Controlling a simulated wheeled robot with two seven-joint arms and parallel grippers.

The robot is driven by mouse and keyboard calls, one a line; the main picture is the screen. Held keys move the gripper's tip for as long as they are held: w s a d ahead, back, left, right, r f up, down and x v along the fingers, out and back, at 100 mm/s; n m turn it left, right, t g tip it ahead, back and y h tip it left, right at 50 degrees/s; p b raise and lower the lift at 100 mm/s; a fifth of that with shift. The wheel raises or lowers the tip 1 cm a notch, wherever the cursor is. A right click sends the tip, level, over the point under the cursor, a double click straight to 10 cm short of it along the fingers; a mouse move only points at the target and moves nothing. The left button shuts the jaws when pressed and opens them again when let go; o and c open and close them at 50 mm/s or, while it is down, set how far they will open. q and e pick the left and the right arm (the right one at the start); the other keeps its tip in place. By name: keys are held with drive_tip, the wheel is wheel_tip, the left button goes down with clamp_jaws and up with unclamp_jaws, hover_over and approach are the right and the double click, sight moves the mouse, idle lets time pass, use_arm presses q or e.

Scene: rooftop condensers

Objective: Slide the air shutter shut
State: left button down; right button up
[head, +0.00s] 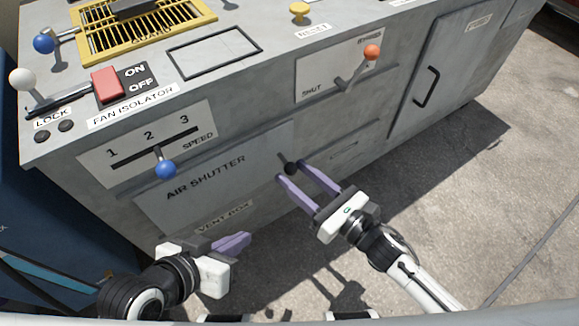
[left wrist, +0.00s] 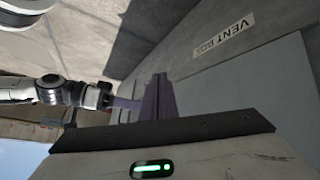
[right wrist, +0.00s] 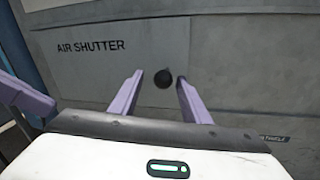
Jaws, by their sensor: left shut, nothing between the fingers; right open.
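The air shutter (head: 215,172) is a grey sliding panel on the cabinet's front, lettered AIR SHUTTER; it also shows in the right wrist view (right wrist: 110,72). A round black knob (head: 291,168) stands near its right end. My right gripper (head: 307,178) is open, its purple fingers pointing at the knob. In the right wrist view the knob (right wrist: 163,78) appears between the two fingertips; I cannot tell whether they touch it. My left gripper (head: 247,240) is shut and empty, low in front of the cabinet below the VENT BOX label.
Above the shutter are a blue speed slider knob (head: 165,169), an orange-knobbed bypass lever (head: 371,52) and a red fan isolator (head: 107,84). A door with a black handle (head: 426,87) is at the right. Concrete floor (head: 470,190) is clear on the right.

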use_arm(q)
drive_tip(key=shift+s+a+f+g+y+p, duration=0.15)
drive_tip(key=shift+a+f+p, duration=0.15)
drive_tip(key=shift+f, duration=0.1)
drive_tip(key=shift+s+a+f+g+y+p, duration=0.15)
drive_tip(key=shift+a+f+p, duration=0.1)
drive_tip(key=shift+f, duration=0.15)
use_arm(e)
drive_tip(key=v, duration=0.7)
drive_tip(key=shift+s, duration=0.2)
use_arm(q)
drive_tip(key=shift+w+r, duration=0.1)
drive_tip(key=shift+r, duration=0.05)
use_arm(e)
drive_tip(key=shift+d, duration=0.1)
